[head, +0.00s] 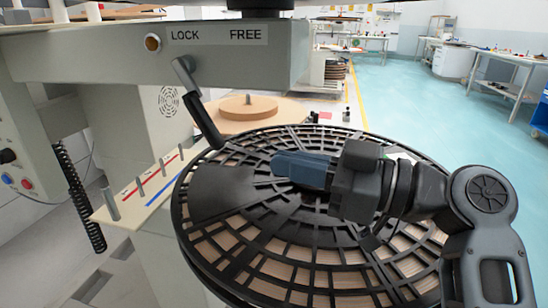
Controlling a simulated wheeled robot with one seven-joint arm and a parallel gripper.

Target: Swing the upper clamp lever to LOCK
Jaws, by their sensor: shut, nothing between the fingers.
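The upper clamp lever (200,102) hangs from the grey machine arm in the head view. Its pivot sits below the LOCK label (185,35), and its dark handle slants down and to the right. The FREE label (245,34) is to the right of LOCK on the same plate. My gripper (275,165) is shut and empty, pointing left above the large black reel. It is to the right of the lever's lower end and apart from it.
The black slotted reel (205,195) fills the middle below my gripper. A brass button (152,42) is left of LOCK. A ledge with short pins (150,190) and a coiled black cable (75,190) are at the left. Open blue floor (400,100) lies behind.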

